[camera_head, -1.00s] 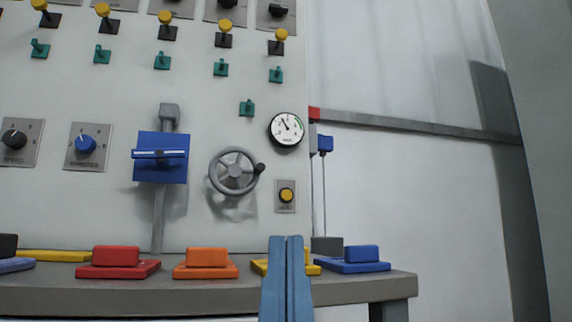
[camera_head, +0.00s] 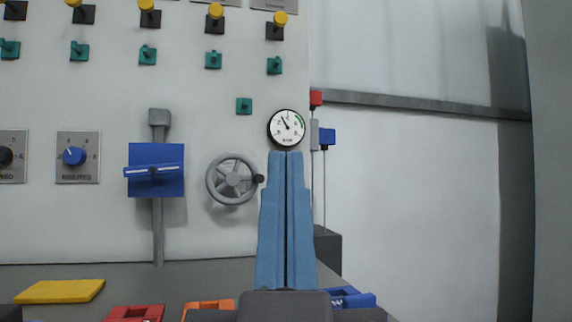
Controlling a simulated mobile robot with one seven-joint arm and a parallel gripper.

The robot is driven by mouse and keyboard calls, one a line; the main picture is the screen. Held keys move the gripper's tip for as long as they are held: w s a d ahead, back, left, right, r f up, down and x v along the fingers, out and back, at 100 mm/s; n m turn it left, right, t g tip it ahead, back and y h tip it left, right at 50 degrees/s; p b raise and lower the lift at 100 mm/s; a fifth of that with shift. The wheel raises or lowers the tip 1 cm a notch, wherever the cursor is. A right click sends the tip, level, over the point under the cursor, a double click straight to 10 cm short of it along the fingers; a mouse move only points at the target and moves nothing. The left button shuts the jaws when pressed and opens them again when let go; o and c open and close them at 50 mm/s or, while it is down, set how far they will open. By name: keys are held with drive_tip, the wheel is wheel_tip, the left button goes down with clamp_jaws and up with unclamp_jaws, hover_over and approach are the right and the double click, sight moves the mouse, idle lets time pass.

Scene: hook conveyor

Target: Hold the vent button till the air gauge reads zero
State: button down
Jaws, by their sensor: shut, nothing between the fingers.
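The round white air gauge (camera_head: 286,128) is on the panel, its needle tilted up and left of vertical, with a green band at its right. My gripper (camera_head: 285,155) is shut, with nothing between its two blue fingers. Its tips show just below the gauge. The yellow vent button, seen on a grey plate below the gauge earlier, is now hidden behind my gripper. I cannot tell whether the fingers touch it.
A grey handwheel (camera_head: 232,180) is just left of my gripper. A blue valve plate with a lever (camera_head: 155,170) is further left. Red and blue blocks on cords (camera_head: 327,137) hang at right. A shelf with a yellow plate (camera_head: 60,291) and colored trays lies below.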

wheel_tip(320, 180, up, 15)
drive_tip(key=p, duration=1.2)
drive_tip(key=shift+f, duration=0.15)
drive_tip(key=shift+w, duration=0.1)
